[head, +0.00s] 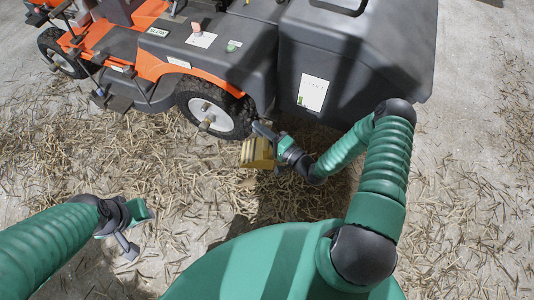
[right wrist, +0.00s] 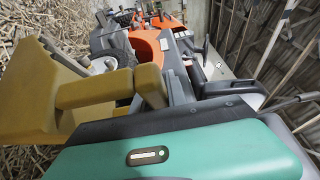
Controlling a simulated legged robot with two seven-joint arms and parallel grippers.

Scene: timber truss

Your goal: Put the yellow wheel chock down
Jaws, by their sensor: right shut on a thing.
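The yellow wheel chock (head: 257,153) is in my right gripper (head: 272,146), just in front of the orange mower's rear wheel (head: 216,111) in the head view. In the right wrist view the chock (right wrist: 100,98) fills the left side, with my gripper shut on its bar-like part. I cannot tell whether its underside touches the straw-covered floor. My left gripper (head: 130,222) is at the lower left in the head view, over the floor and away from the mower. Its fingers are too unclear to tell whether they are open.
The orange and grey ride-on mower (head: 200,52) stands across the top. Its big dark grey grass box (head: 350,50), with a white label, is close to my right arm. Straw-littered concrete floor (head: 180,170) is clear between my arms and at the right.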

